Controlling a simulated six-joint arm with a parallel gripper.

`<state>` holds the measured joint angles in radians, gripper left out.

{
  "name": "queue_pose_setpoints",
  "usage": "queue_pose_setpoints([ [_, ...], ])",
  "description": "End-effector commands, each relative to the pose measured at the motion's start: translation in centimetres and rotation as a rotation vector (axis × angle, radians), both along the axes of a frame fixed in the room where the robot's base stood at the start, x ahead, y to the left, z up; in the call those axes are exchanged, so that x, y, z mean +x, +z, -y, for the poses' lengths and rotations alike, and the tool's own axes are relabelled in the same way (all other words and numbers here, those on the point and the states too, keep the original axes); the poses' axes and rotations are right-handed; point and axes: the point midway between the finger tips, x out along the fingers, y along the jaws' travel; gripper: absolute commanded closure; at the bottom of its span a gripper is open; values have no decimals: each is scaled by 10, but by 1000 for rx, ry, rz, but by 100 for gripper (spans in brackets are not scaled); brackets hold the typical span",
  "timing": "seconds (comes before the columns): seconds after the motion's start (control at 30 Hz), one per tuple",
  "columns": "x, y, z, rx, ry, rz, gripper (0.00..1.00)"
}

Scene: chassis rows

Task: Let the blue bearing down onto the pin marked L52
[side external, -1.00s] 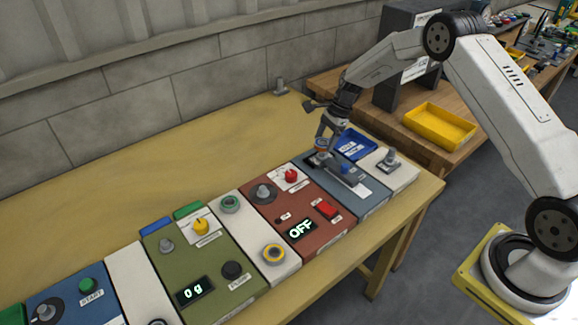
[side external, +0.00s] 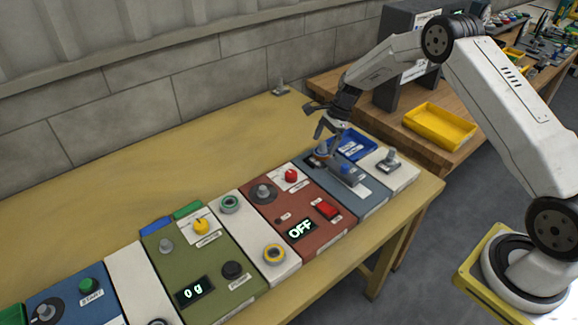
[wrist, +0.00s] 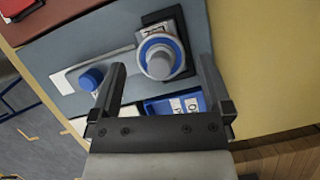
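The blue bearing (wrist: 181,50) is a blue and white ring. In the wrist view it sits around a grey upright pin (wrist: 159,66) on a dark plate of the blue-grey panel. A white label beside the pin is partly covered and I cannot read its marking. My gripper (wrist: 161,64) is open, with one finger to each side of the ring and apart from it. In the side view my gripper (side external: 327,131) is just above the pin, and the ring is small and partly hidden there.
A blue knob (wrist: 91,79) rises near the pin. The red-brown panel (side external: 268,212) with an OFF display lies to the left.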

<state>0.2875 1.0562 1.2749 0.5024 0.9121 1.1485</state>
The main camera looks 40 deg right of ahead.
Motion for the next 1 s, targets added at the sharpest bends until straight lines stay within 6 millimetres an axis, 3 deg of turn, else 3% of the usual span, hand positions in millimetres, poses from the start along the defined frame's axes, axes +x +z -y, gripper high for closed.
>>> queue_pose_setpoints([
  [0.43, -1, 9, 4, 0, 0, 0, 0],
  [1.0, -5, 68, 27, 0, -1, 2, 0],
])
